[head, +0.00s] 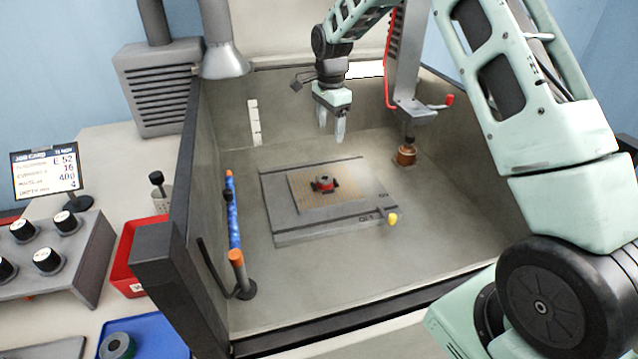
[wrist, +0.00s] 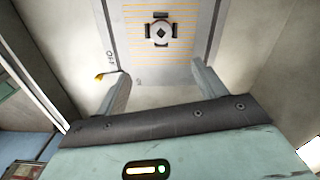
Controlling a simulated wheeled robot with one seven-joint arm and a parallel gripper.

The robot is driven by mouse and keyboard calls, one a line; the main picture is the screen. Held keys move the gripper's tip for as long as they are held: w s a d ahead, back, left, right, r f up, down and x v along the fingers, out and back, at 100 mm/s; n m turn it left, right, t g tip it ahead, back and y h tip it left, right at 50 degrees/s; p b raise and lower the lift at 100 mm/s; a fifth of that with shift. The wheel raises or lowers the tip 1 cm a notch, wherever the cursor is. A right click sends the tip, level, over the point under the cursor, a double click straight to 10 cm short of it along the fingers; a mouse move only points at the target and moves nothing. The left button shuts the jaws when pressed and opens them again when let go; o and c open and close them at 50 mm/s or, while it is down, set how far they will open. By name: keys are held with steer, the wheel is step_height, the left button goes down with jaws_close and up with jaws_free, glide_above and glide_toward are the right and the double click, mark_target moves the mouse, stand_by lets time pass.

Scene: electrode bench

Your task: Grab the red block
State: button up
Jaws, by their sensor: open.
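A small red piece with a grey top (head: 323,184) sits in the middle of the tan gridded plate (head: 302,203), with small black parts around it. In the wrist view it shows from above as a pale round top with a dark centre (wrist: 161,33). My gripper (head: 332,132) is open and empty, pointing down above and behind the plate, well clear of the piece. In the wrist view the two fingers (wrist: 160,78) stand apart, with the piece beyond their tips. Whether the piece is block-shaped is hard to tell at this size.
The plate lies on a grey slab (head: 290,234) with a yellow knob (head: 392,219), inside a walled grey tank (head: 167,240). A column with a copper-coloured tip (head: 405,154) stands at the back right. A red tray (head: 127,255) lies outside.

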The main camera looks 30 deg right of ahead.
steer(key=p, duration=0.4)
glide_above(325, 177)
steer(key=f, duration=0.7)
steer(key=s+f, duration=0.1)
steer(key=f, duration=0.2)
steer(key=shift+d+f, duration=0.3)
steer(key=shift+f, duration=0.1)
steer(key=f+p, duration=0.2)
steer(key=f, duration=0.2)
steer(key=shift+w+a+p, duration=0.35)
steer(key=shift+p, duration=0.05)
steer(key=shift+f, duration=0.65)
steer(key=c, duration=1.2)
steer(key=shift+c, duration=1)
steer(key=shift+r, duration=0.15)
